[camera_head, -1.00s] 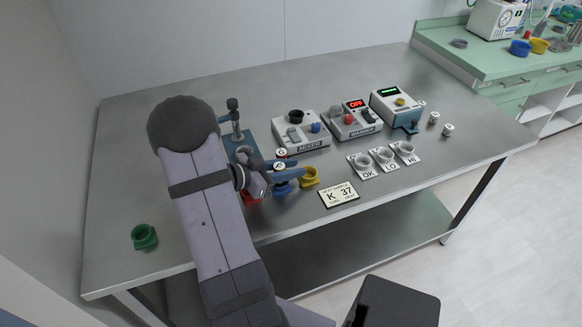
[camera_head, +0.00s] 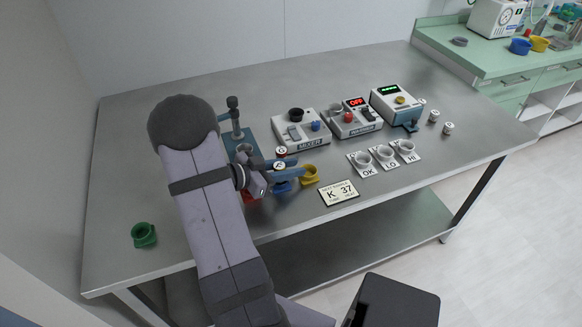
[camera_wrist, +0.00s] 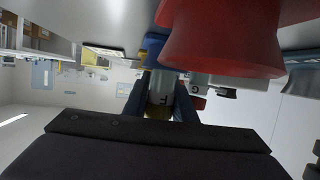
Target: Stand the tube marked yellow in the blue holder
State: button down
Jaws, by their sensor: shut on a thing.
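My gripper (camera_head: 287,173) is shut on a grey tube with a yellow band (camera_wrist: 158,111) and a dark letter on its side. The tube is between the fingers in the wrist view. In the head view its pale marked top (camera_head: 279,166) shows just above the fingers. The blue holder (camera_head: 282,187) is directly under the gripper and partly hidden by it. In the wrist view the blue holder (camera_wrist: 154,46) lies at the tube's far end. I cannot tell whether the tube is inside it or just above it.
The red holder (camera_wrist: 222,40) is close beside the gripper. The yellow holder (camera_head: 309,175) stands just right of the fingers. Another tube with a red band (camera_head: 281,153) stands behind. The mixer (camera_head: 302,130) is farther back. A green holder (camera_head: 144,235) stands front left, with clear table around it.

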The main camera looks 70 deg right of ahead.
jog(key=shift+r+p, duration=0.85)
jog(key=shift+p, duration=0.1)
jog(key=shift+f, duration=0.85)
dwell(1.5)
jog(key=shift+r+p, duration=0.85)
jog(key=shift+p, duration=0.15)
dwell(1.0)
jog(key=shift+f+b, duration=0.45)
jog(key=shift+f, duration=0.4)
dwell(0.5)
jog(key=c, duration=1.7)
grip_release()
jog(key=shift+c, duration=0.2)
jog(key=shift+p+v, duration=2.15)
jog(key=shift+v, duration=1.65)
jog(key=shift+p+v, duration=0.8)
jog(key=shift+v, duration=0.9)
